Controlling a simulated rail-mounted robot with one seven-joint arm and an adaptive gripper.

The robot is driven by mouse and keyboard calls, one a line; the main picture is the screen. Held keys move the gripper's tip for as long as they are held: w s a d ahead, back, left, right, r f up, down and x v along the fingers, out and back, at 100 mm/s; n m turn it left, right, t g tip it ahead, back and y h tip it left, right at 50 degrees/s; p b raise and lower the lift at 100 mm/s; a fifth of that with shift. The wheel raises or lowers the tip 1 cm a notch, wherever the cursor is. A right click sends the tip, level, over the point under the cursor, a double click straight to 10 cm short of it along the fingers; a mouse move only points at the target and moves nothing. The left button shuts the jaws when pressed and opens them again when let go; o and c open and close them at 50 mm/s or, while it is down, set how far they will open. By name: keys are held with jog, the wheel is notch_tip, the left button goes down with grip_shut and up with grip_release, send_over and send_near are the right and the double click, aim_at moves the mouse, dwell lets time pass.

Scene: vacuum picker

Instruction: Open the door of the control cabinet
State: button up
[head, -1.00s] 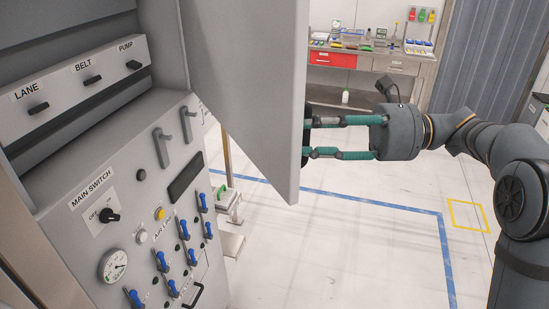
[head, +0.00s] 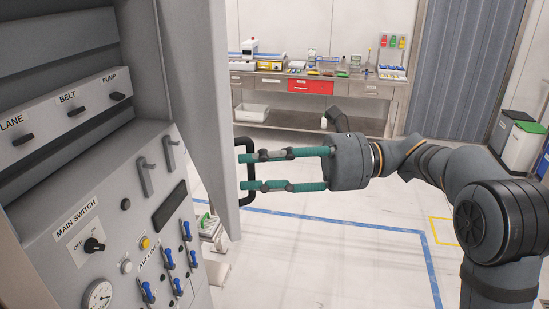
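The control cabinet (head: 92,205) fills the left of the head view. Its grey door (head: 205,100) stands swung open, seen at a steep angle, and the panel inside is exposed. A black bar handle (head: 251,198) sits on the door's outer side. My gripper (head: 246,171) reaches in from the right. Its two teal fingers are spread apart, one above the other, with their tips at the handle between its upper and lower ends. Nothing shows clamped between the fingers. I cannot tell whether the tips touch the handle or the door.
The cabinet panel carries a main switch (head: 94,245), blue levers (head: 168,258) and a gauge (head: 98,295). A workbench (head: 375,88) with a red drawer stands at the back. Bins (head: 522,145) stand at the right. The floor beyond the door is largely clear.

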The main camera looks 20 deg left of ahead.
jog(key=w+d+p, duration=0.5)
jog(key=w+d, duration=0.1)
jog(key=w, duration=0.3)
jog(key=shift+w+d, duration=0.3)
jog(key=shift+w, duration=0.1)
dwell(0.4)
jog(key=shift+p, duration=0.3)
jog(key=shift+c, duration=0.6)
